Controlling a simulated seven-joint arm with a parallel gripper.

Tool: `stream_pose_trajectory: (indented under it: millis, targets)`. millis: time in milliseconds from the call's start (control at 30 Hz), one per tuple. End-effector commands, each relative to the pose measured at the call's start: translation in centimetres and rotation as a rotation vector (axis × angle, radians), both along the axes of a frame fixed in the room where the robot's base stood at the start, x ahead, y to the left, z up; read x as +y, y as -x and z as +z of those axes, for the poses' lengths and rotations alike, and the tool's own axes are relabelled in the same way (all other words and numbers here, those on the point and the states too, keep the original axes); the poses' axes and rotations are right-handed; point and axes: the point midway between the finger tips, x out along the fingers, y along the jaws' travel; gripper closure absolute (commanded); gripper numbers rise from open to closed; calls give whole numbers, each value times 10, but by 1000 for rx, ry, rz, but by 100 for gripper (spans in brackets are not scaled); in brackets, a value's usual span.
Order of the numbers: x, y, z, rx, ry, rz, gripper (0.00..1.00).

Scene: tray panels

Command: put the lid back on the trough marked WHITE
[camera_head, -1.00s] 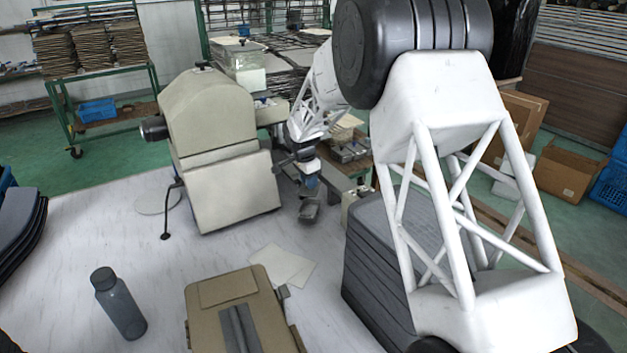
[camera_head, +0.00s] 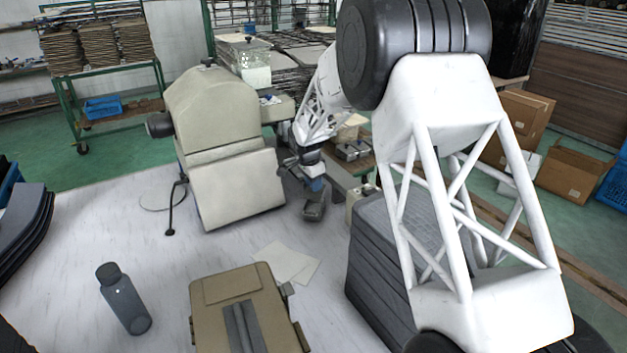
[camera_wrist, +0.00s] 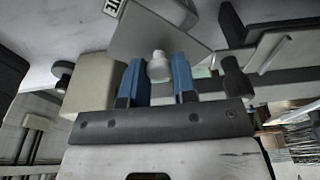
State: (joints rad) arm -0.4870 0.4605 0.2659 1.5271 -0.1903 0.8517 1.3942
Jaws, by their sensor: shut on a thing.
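In the wrist view, my gripper (camera_wrist: 159,78) has its two blue fingers closed around a white knob (camera_wrist: 158,64). The knob stands on a flat grey plate, the lid (camera_wrist: 135,40), which is tilted in the picture. A small white label (camera_wrist: 113,7) with dark letters shows behind the lid at the top edge; it is cut off, and I cannot read the whole word. In the head view, my gripper (camera_head: 316,184) is small and far off, right of the beige machine, with a dark grey piece just below it. I cannot make out the trough marked WHITE there.
A beige machine (camera_head: 221,140) stands on the pale table (camera_head: 80,240). A dark bottle (camera_head: 124,300), a tan case (camera_head: 235,310) and paper sheets (camera_head: 286,262) lie nearer. A dark ribbed block (camera_head: 375,280) is at right. Table space left of the case is mostly clear.

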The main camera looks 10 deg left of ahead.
Motion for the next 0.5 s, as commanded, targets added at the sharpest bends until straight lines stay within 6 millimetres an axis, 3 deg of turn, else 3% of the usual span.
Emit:
stream_pose_trajectory:
  millis: [500]
  targets:
    - [0,0,-34,0,0,0,97]
